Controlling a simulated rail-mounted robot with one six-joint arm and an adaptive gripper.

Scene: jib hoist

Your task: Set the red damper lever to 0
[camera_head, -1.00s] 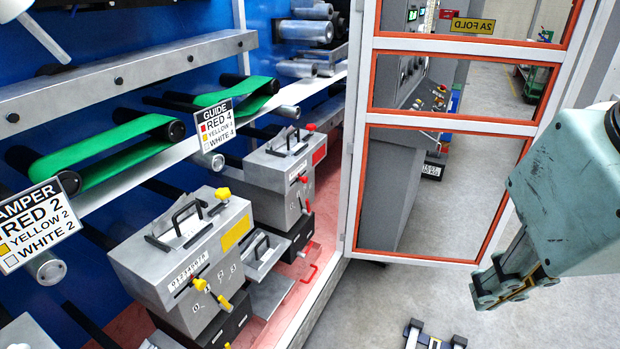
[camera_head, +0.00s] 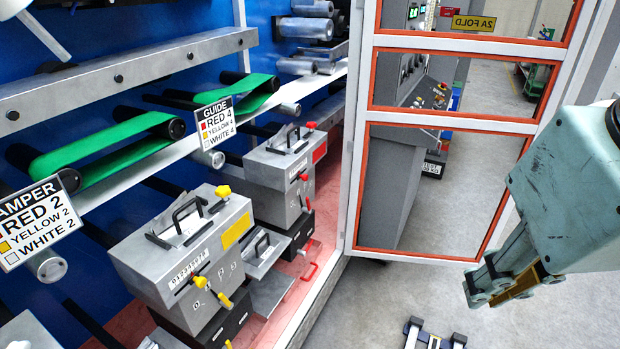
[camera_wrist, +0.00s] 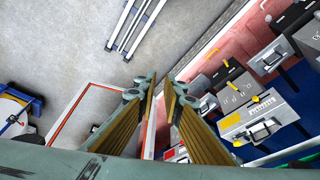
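The red-marked unit (camera_head: 272,180) is a grey box with a red label, standing behind the yellow-marked unit in the head view. My gripper (camera_head: 492,290) hangs at the right, well apart from the units, over the floor. In the wrist view its fingers (camera_wrist: 161,82) are apart with nothing between them.
The yellow-marked unit (camera_head: 185,258) stands nearer, with yellow levers. The damper sign (camera_head: 38,220) reads RED 2, the guide sign (camera_head: 214,126) RED 4.

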